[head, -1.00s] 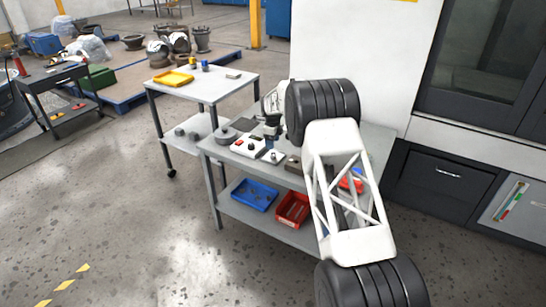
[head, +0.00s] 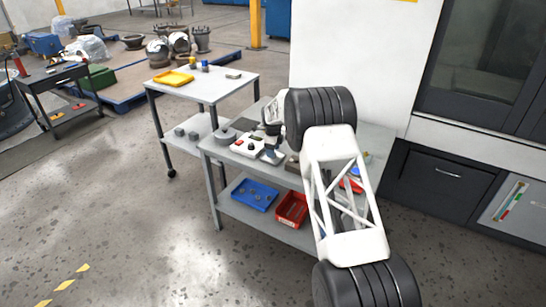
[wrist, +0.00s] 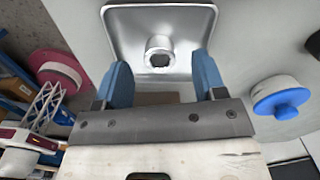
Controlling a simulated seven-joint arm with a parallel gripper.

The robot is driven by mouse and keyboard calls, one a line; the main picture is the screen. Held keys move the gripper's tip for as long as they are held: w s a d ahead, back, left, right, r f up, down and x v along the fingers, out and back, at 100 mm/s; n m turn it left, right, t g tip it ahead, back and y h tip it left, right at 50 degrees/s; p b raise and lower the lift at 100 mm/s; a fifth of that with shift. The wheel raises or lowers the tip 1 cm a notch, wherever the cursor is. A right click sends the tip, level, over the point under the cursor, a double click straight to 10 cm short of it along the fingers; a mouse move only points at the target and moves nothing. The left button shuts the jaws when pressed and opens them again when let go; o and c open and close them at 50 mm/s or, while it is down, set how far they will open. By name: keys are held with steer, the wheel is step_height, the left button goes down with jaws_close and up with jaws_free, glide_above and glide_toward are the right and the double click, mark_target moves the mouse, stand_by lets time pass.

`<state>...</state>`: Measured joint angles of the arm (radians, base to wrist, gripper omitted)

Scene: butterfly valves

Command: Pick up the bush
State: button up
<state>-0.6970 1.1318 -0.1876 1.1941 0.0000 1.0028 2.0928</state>
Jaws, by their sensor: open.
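The bush (wrist: 160,50) looks like a short metal ring with a dark hole in its middle. In the wrist view it stands in a shallow square metal tray (wrist: 120,22), near the top centre. My gripper (wrist: 163,76) is open, with its two blue fingers apart and nothing between them. The bush shows a little beyond the fingertips, roughly centred between them. In the head view my gripper (head: 271,153) is low over the grey workbench. The bush cannot be made out there.
A blue round part (wrist: 281,97) lies right of the tray, and a red and white round part (wrist: 58,70) lies left. On the bench is a white box with buttons (head: 246,146). A blue bin (head: 254,195) and a red bin (head: 292,210) sit on the lower shelf.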

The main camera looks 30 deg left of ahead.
steer(key=shift+f, duration=1)
steer(key=c, duration=1)
steer(key=shift+r, duration=0.15)
steer(key=shift+c, duration=0.2)
steer(key=shift+r, duration=1.7)
steer(key=s+d+r, duration=0.1)
steer(key=s+d, duration=0.9)
steer(key=s, duration=0.2)
steer(key=shift+s+r, duration=0.15)
steer(key=shift+r, duration=0.05)
steer(key=shift+d, duration=0.1)
